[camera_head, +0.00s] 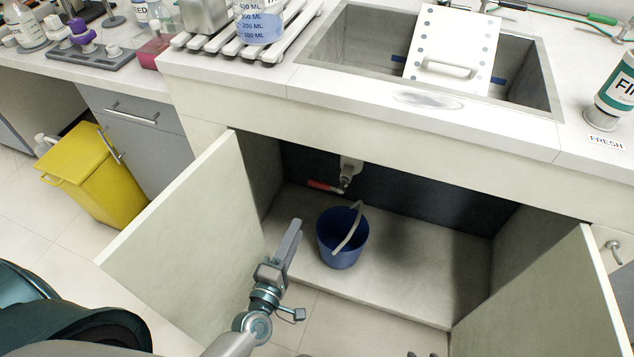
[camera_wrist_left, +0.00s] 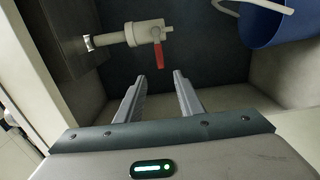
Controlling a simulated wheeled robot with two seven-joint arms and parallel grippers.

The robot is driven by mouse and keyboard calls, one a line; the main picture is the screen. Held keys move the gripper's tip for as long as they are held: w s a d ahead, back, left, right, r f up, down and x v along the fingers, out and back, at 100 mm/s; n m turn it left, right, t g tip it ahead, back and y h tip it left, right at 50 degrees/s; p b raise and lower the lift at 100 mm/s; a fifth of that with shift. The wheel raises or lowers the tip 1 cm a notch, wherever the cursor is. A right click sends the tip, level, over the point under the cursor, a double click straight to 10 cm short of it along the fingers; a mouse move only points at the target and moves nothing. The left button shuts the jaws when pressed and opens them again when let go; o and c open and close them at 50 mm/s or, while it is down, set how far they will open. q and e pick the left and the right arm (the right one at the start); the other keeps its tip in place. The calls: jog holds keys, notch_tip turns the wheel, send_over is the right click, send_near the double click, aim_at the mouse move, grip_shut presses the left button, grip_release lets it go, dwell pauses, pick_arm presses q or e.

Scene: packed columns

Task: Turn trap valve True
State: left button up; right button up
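The trap valve's red handle (camera_head: 325,186) sticks out to the left of the drain pipe (camera_head: 348,172) inside the open cabinet under the sink. In the left wrist view the red handle (camera_wrist_left: 160,60) stands crosswise to the pale pipe (camera_wrist_left: 135,33). My left gripper (camera_head: 294,228) is at the cabinet's opening, in front of the handle and apart from it. Its two fingers (camera_wrist_left: 160,76) are open with nothing between them, and the handle lies just beyond the fingertips in the wrist picture. Small dark tips, likely my right gripper (camera_head: 422,354), barely show at the bottom edge.
A blue bucket (camera_head: 338,248) with a pale curved handle stands on the cabinet floor below the pipe, right of my left gripper. The left door (camera_head: 190,235) and right door (camera_head: 550,305) stand open. A yellow bin (camera_head: 90,175) stands at the left.

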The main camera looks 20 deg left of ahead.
aim_at(317, 186)
pick_arm(q)
jog(key=w, duration=1.7)
jog(key=shift+w+d, duration=0.15)
jog(key=shift+d, duration=0.15)
jog(key=shift+c, duration=0.6)
grip_shut()
